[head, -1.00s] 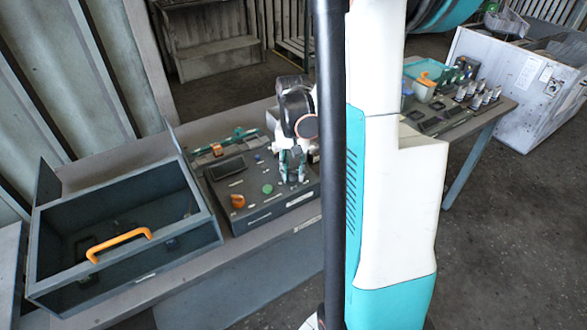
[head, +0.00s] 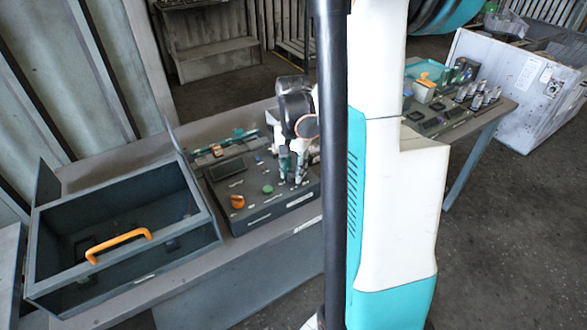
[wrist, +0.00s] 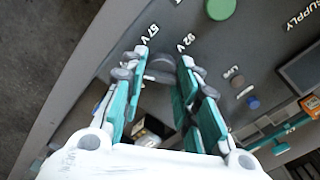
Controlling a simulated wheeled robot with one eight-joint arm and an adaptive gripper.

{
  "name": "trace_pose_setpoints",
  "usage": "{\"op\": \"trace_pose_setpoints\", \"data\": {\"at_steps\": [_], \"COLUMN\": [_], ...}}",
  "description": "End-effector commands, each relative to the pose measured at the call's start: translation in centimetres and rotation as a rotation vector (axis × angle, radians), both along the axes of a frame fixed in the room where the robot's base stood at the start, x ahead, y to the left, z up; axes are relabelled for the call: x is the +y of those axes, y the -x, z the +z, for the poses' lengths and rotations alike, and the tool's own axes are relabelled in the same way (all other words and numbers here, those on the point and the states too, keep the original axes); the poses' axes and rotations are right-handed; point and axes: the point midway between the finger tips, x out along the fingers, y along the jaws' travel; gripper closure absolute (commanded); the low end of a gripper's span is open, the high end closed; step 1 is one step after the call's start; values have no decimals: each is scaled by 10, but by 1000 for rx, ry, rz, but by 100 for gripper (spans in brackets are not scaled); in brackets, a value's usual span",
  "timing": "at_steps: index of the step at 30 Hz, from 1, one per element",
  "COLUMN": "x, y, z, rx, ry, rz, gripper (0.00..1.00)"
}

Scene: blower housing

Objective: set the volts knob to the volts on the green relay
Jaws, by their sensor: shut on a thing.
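The volts knob (wrist: 160,64) is a dark grey knob on the grey control panel, with printed marks "57 V" and "92 V" beside it in the wrist view. My gripper (wrist: 158,72) is shut on this knob, one teal-padded finger on each side. In the head view my gripper (head: 292,178) points down at the right part of the panel (head: 258,212), and its fingers hide the knob. The knob's pointer direction cannot be read. I cannot pick out the green relay or any volts printed on it.
A green round button (wrist: 220,8) and an orange knob (head: 237,201) are on the panel. A grey open box (head: 190,225) with an orange handle (head: 118,244) stands to the left. Another table (head: 490,112) with several parts is at right. My arm hides the middle of the head view.

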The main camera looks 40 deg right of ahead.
Motion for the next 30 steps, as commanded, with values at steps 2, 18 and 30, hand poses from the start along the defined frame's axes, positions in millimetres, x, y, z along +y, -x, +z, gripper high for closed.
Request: {"op": "trace_pose_setpoints", "data": {"at_steps": [2,18,30], "x": [0,0,0], "y": [0,0,0], "z": [0,1,61], "rx": [0,0,0], "ry": [0,0,0], "rz": [0,1,1], "gripper": [95,49,49]}}
